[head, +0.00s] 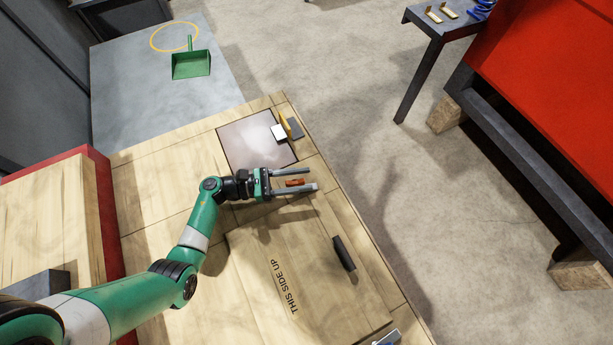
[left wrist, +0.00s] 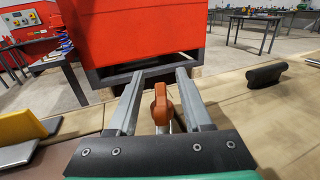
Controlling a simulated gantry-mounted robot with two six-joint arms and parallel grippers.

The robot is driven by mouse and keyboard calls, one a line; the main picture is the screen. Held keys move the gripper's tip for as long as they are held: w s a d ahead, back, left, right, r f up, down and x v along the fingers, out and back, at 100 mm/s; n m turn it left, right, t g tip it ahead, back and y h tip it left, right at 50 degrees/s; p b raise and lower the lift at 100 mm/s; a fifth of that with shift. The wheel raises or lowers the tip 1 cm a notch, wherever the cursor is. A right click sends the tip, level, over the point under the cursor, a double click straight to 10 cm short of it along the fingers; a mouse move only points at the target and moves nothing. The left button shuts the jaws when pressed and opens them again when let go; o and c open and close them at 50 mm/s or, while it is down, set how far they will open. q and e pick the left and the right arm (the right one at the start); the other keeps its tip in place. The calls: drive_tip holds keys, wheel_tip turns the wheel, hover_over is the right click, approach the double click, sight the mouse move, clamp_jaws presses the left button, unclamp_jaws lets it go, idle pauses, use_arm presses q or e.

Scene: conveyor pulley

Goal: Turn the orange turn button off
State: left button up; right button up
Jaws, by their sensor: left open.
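The orange turn button (head: 294,183) sits on the wooden panel near its right edge. In the left wrist view the orange turn button (left wrist: 160,104) stands upright between the two fingers, with a gap visible on both sides. My left gripper (head: 305,180) is open, its fingers on either side of the button. In the left wrist view the gripper (left wrist: 162,85) fingers point toward the red machine. Whether a finger touches the button I cannot tell. My right gripper is not in view.
A black handle (head: 344,253) is on the wooden panel marked "THIS SIDE UP". A green dustpan (head: 191,65) lies at the back left. Open floor is to the right.

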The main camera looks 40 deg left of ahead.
use_arm(q)
drive_tip(key=shift+x, duration=0.9)
clamp_jaws()
drive_tip(key=shift+n+t+y, duration=0.6)
drive_tip(key=shift+n+y, duration=0.1)
drive_tip(key=shift+y, duration=0.2)
drive_tip(key=shift+w+a+n+t+y, duration=0.1)
drive_tip(key=shift+a+n+t+y, duration=0.25)
drive_tip(key=shift+n+y, duration=0.4)
drive_tip(key=shift+w+a+n+t+y, duration=0.15)
drive_tip(key=shift+n+t+y, duration=0.3)
drive_tip(key=shift+y, duration=0.5)
unclamp_jaws()
